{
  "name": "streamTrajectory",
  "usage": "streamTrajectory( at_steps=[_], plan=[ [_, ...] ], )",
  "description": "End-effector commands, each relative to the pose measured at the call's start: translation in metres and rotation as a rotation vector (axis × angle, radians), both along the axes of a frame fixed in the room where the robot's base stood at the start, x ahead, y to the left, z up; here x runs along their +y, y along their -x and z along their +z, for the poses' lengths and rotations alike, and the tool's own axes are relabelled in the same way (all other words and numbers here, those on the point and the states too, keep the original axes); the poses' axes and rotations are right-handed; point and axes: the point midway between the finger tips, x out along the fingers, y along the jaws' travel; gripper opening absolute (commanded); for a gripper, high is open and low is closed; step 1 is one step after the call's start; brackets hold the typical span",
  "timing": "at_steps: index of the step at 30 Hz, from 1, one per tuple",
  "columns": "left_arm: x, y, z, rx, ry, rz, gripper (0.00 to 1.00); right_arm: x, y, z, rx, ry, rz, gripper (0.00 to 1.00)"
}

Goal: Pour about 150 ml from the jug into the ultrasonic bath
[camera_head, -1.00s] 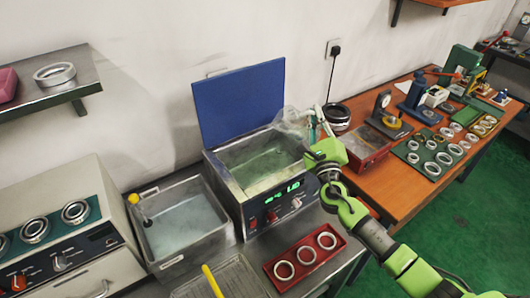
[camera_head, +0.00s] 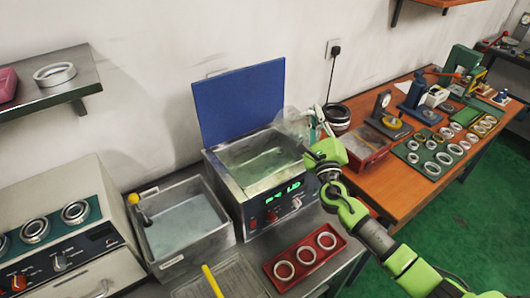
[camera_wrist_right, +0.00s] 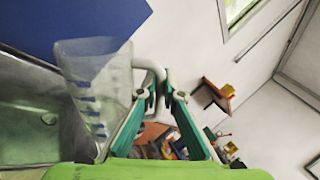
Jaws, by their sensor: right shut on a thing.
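The clear jug (camera_head: 291,122) is at the right rim of the ultrasonic bath (camera_head: 240,208), partly hidden by my right gripper. The bath is a steel tank with a raised blue lid, a lit green display and greenish liquid inside. My right gripper (camera_head: 319,122) is shut on the jug's handle. In the right wrist view, the jug (camera_wrist_right: 98,75) has blue marks, and its pale handle (camera_wrist_right: 152,68) sits between the fingertips (camera_wrist_right: 163,92). I cannot tell the liquid level in the jug. My left gripper is not in view.
A second steel basin (camera_head: 188,262) with bluish liquid stands left of the bath. A red tray (camera_head: 306,262) with three rings lies in front. A red bin (camera_head: 362,158) and a dark round pot (camera_head: 338,114) stand to the right. A wire-mesh basket with a yellow handle (camera_head: 212,281) lies at the front.

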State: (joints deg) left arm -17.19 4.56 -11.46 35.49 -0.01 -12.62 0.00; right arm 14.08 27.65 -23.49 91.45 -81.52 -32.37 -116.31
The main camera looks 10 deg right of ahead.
Motion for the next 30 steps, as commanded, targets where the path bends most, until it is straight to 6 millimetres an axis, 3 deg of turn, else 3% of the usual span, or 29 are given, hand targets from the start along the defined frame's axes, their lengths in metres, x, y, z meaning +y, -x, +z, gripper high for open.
streamTrajectory(
  at_steps=[11,19,24,30],
  plan=[
    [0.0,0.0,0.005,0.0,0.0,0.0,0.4,-0.003,-0.001,0.003,0.003,-0.041,0.001,0.0],
    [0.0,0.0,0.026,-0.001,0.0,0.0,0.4,-0.029,-0.008,0.001,0.032,-0.299,0.007,0.0],
    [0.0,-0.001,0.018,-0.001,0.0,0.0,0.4,-0.042,-0.011,-0.022,0.049,-0.449,0.014,0.0],
    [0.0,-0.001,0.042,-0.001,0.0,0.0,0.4,-0.058,-0.016,-0.023,0.071,-0.676,0.024,0.0]
  ],
)
